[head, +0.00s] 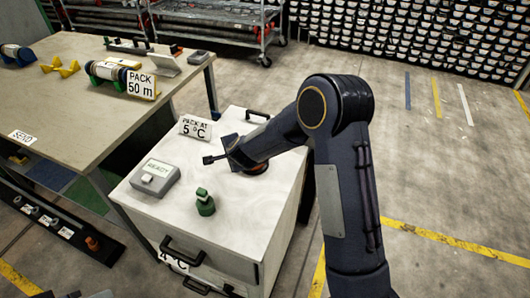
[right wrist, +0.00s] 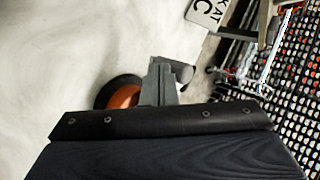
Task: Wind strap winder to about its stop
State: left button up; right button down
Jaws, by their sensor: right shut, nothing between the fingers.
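A round black disc with an orange centre lies on the white cabinet top, half hidden behind my right arm in the head view (head: 257,167); the disc shows more clearly in the right wrist view (right wrist: 124,95). I take it for the strap winder, but cannot tell its wound position. My right gripper (head: 228,155) is over the cabinet, shut and empty. In the right wrist view the gripper (right wrist: 165,80) overlaps the disc's right side; I cannot tell if they touch.
On the cabinet (head: 245,215) stand a grey box reading READY (head: 155,177), a green knobbed piece (head: 205,203) and a "PACK AT 5 °C" sign (head: 195,128). A workbench (head: 60,105) with a "PACK 50 m" sign (head: 141,85) is at left. Floor at right is clear.

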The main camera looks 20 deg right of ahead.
jog(key=w+m+h+p, duration=0.1)
jog(key=p, duration=0.1)
jog(key=w+m+h+p, duration=0.1)
jog(key=m+p, duration=0.1)
jog(key=w+m+h+p, duration=0.1)
jog(key=p, duration=0.1)
jog(key=shift+w+r+m+h, duration=0.25)
jog(key=shift+r+m+h, duration=0.05)
jog(key=shift+h, duration=0.1)
jog(key=shift+w+d+f+m+g+h+p, duration=0.1)
jog(key=shift+w+d+m+g+h+p, duration=0.15)
jog(key=shift+w+m+g, duration=0.2)
jog(key=shift+w+d+f+p, duration=0.15)
jog(key=shift+w+d+p, duration=0.15)
jog(key=shift+w, duration=0.1)
jog(key=shift+w+d, duration=0.5)
jog(key=shift+w, duration=0.3)
jog(key=shift+w, duration=0.1)
